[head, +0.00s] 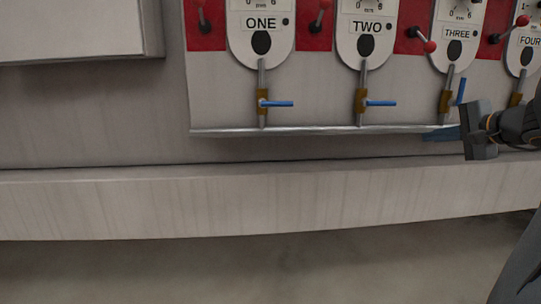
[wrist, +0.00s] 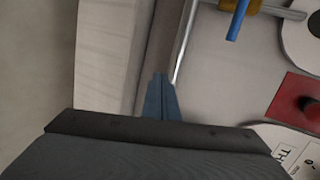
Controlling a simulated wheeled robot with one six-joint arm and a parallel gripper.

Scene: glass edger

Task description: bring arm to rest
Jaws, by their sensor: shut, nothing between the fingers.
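My gripper (head: 440,133) is at the right of the head view, just in front of the ledge below gauge panel THREE (head: 456,36). Its blue fingers also show in the wrist view (wrist: 160,97), pressed together with nothing between them. In the head view the dark gripper body and wrist enter from the right edge. The fingers look apart from the valves. Valve handle THREE (head: 461,90) points up. Valve handles ONE (head: 278,104) and TWO (head: 382,103) point sideways to the right. Valve TWO's blue handle shows at the top of the wrist view (wrist: 237,20).
A metal ledge (head: 290,131) runs under the valves. A pale beam (head: 230,205) crosses below. A pale box (head: 75,28) juts out at upper left. The floor (head: 250,270) in front is clear.

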